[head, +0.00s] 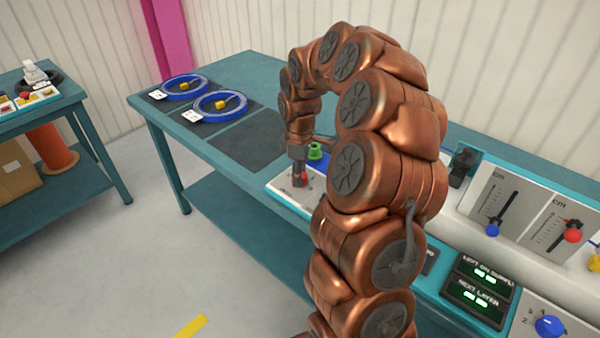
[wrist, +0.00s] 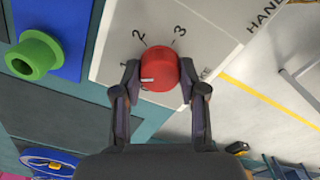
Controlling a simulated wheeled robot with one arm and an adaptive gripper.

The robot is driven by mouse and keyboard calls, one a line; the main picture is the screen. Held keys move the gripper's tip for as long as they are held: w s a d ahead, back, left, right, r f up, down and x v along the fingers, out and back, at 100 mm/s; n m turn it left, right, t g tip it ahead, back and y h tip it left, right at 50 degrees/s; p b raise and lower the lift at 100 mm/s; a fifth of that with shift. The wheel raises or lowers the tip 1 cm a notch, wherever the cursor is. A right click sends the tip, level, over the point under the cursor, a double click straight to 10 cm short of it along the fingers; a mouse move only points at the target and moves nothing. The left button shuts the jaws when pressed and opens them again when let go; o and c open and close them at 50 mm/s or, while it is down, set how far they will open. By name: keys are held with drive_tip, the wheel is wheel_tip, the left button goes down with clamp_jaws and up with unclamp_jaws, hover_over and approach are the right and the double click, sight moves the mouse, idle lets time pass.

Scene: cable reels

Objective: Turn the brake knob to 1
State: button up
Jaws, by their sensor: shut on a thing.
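A round red knob (wrist: 158,66) sits on a white panel (wrist: 222,35) in the wrist view. A white pointer line on its face is toward the left side. The numerals 2 and 3 show above the knob; I see no clear 1, and the left finger covers part of the scale. My gripper (wrist: 159,77) has one finger on each side of the knob and is shut on it. In the head view my gripper (head: 298,158) reaches down to the red knob (head: 299,180) at the panel's left end.
A green cylinder (head: 315,151) stands close beside my gripper. Blue rings (head: 221,105) lie on the teal bench (head: 165,125) farther left. Sliders with a blue knob (head: 492,230) and a red knob (head: 573,235), and a blue dial (head: 549,326), are on the right.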

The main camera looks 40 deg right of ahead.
drive_tip(key=o, duration=1.1)
drive_tip(key=shift+o, duration=0.2)
drive_tip(key=shift+r, duration=0.1)
wheel_tip(320, 180, up, 12)
drive_tip(key=shift+a, duration=0.1)
idle(0.4)
